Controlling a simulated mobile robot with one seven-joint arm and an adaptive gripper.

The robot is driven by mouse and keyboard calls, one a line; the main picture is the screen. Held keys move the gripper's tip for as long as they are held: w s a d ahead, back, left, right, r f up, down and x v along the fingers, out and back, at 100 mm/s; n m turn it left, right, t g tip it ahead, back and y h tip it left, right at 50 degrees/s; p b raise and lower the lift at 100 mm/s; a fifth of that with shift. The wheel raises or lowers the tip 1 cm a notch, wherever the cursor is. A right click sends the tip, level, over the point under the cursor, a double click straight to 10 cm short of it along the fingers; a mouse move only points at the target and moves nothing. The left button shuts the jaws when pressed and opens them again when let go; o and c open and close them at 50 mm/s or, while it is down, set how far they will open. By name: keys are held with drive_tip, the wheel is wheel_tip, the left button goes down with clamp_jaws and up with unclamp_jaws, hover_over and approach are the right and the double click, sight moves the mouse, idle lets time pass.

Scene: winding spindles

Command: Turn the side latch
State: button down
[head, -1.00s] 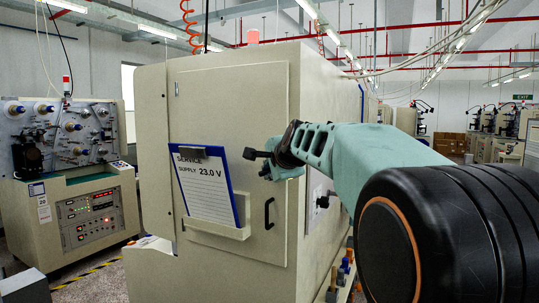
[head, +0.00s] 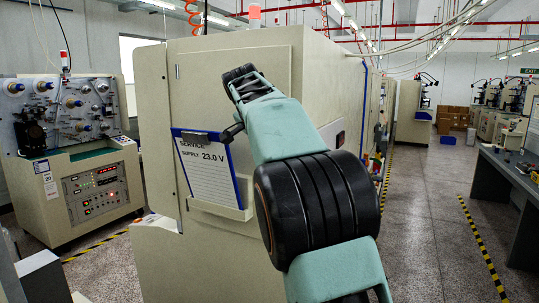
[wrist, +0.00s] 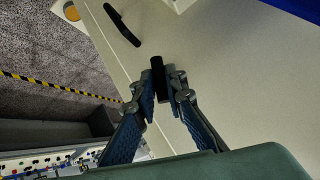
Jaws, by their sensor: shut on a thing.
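The cream cabinet (head: 190,255) stands in the middle of the head view, its right side partly behind my arm. In the wrist view my gripper (wrist: 157,88) is shut on a short black rod-shaped piece (wrist: 157,72), in front of a cream panel (wrist: 225,75). I cannot tell whether that piece is fixed to the cabinet. A black curved handle (wrist: 122,25) is beyond the fingertips, apart from them.
A blue-edged clipboard (head: 208,165) hangs on the cabinet front, close left of my arm. A winding machine (head: 85,190) stands at left. A grey table (head: 510,180) is at right. The aisle floor (head: 425,215) between is clear, with striped tape.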

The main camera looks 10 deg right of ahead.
drive_tip(key=shift+w+a+n+g+h, duration=0.15)
drive_tip(key=shift+n+g+h, duration=0.35)
drive_tip(key=shift+h, duration=0.3)
drive_tip(key=shift+g+h, duration=0.3)
drive_tip(key=c, duration=2)
unclamp_jaws()
drive_tip(key=shift+o, duration=0.2)
drive_tip(key=v, duration=0.7)
drive_tip(key=shift+s, duration=0.25)
drive_tip(key=shift+r, duration=0.15)
